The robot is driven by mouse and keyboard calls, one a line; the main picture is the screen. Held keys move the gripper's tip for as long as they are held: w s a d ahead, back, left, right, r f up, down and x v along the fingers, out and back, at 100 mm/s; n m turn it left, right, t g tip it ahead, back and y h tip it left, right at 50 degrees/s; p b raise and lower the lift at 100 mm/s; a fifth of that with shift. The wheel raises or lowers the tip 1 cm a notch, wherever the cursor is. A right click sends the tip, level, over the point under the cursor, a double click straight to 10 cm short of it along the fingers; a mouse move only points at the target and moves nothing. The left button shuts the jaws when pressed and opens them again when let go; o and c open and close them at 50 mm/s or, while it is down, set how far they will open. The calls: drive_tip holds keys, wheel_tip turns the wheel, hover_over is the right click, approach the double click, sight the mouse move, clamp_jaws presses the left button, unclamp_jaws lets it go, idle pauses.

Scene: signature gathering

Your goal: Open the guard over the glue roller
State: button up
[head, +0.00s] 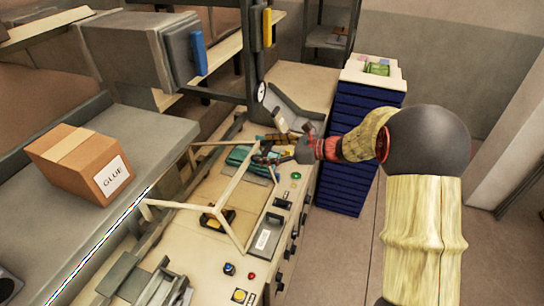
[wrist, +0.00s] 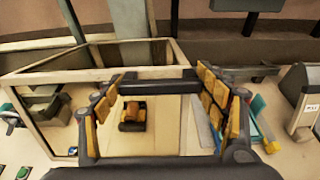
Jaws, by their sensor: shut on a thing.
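The guard is a cream open frame (head: 228,202) over the worktop in the head view. It also shows in the wrist view (wrist: 90,61), with a dark bar (wrist: 160,87) along one edge. Inside the frame sits a small black and amber unit (head: 217,220), likely the roller; it shows below the bar in the wrist view (wrist: 132,116). My gripper (head: 270,148) is at the guard's far right corner. In the wrist view its amber-padded fingers (wrist: 160,100) stand wide apart, with the bar spanning between them. The exact contact is partly hidden.
The worktop front carries buttons and knobs (head: 240,296) and a grey labelled box (head: 264,238). A glue carton (head: 80,160) sits on a grey shelf at left. A dark blue stack (head: 350,140) stands right of the bench. The floor at right is clear.

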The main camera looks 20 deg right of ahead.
drive_tip(key=w+a+r+p, duration=0.4)
drive_tip(key=a+r, duration=0.1)
drive_tip(key=r, duration=0.4)
drive_tip(key=w+a+r+p, duration=0.4)
drive_tip(key=a+r+p, duration=0.1)
drive_tip(key=r, duration=0.5)
drive_tip(key=shift+a+g+h, duration=0.3)
drive_tip(key=shift+a+h, duration=0.1)
drive_tip(key=o, duration=1.7)
drive_tip(key=shift+s+f, duration=0.15)
